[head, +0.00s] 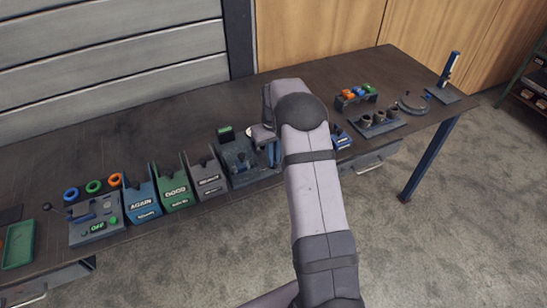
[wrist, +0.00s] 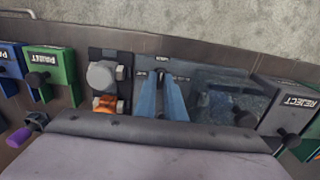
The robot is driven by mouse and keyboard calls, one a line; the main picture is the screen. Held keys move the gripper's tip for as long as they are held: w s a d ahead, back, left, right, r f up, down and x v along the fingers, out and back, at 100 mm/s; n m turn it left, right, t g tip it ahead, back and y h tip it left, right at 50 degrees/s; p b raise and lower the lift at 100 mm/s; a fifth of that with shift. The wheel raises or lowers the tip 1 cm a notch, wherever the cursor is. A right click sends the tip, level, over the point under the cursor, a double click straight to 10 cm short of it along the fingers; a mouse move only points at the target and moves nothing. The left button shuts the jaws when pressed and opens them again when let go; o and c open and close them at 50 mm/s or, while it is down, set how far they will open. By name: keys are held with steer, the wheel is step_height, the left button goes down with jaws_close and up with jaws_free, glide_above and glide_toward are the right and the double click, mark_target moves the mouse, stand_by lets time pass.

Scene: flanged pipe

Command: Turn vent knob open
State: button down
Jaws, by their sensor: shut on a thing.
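The vent knob is mostly hidden between my fingertips; only a small dark bit shows at their tips in the wrist view. A small white label (wrist: 162,58), too small to read surely, sits just beyond it. My gripper (wrist: 161,77) has two blue fingers that converge there, shut on what seems to be the knob. In the head view my gripper (head: 273,156) is at the right side of the dark test station (head: 240,176), partly hidden by my arm. A dark, glassy blue-grey part (wrist: 228,88) lies right of the fingers in the wrist view.
A grey round fitting (wrist: 103,74) and an orange one (wrist: 105,104) stand close left of the fingers. A grey REJECT bin (wrist: 292,103) is to the right. In the head view, green (head: 175,188) and blue (head: 142,200) bins and a control box (head: 96,222) line the bench.

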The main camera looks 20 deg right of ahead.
stand_by(0.5)
steer(key=c, duration=1.8)
jaws_free()
steer(key=shift+c, duration=0.2)
steer(key=shift+r+b, duration=1.1)
steer(key=shift+r, duration=2.6)
